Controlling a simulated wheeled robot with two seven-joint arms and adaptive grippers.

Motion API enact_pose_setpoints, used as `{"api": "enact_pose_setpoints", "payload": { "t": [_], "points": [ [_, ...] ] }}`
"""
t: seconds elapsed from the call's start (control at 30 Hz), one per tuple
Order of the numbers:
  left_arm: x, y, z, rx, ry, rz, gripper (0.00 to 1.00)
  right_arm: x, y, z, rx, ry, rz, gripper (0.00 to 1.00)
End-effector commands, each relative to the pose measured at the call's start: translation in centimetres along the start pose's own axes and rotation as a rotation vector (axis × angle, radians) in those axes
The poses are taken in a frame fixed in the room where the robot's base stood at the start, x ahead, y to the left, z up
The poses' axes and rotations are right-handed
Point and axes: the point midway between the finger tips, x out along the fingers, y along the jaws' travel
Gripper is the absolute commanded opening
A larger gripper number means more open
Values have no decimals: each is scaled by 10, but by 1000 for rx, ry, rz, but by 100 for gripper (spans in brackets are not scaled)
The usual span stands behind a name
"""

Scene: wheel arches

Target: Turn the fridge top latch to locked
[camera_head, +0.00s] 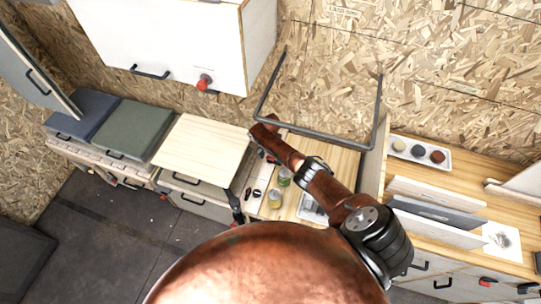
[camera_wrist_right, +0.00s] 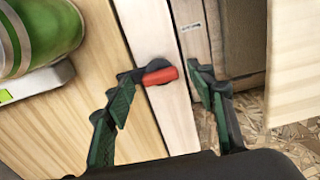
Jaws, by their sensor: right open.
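A red latch (camera_wrist_right: 160,76) sits on a pale wooden strip in the right wrist view, its handle lying roughly crosswise to the strip. My right gripper (camera_wrist_right: 164,74) is open, with one green-padded finger on each side of the latch. The left fingertip looks very close to the latch's dark base; I cannot tell if it touches. In the head view my right arm crosses the counter, and the gripper (camera_head: 237,206) is small and dark at the counter's front edge, beside the pale wooden top. My left gripper is not in view.
Jars (camera_head: 275,199) stand on the counter close to my right arm. A green can (camera_wrist_right: 40,35) shows near the gripper. A white upper cabinet (camera_head: 170,40) with its own red latch (camera_head: 204,82) hangs above. A dark bar frame (camera_head: 320,134) surrounds the space above the counter.

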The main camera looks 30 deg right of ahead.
Motion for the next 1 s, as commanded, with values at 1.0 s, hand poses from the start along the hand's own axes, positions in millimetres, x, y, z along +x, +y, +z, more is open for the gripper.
{"api": "enact_pose_setpoints", "payload": {
  "t": [1.0],
  "points": [
    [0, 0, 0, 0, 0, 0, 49, -120, 1, -1, 2, 1, 1, 51]
  ]
}}
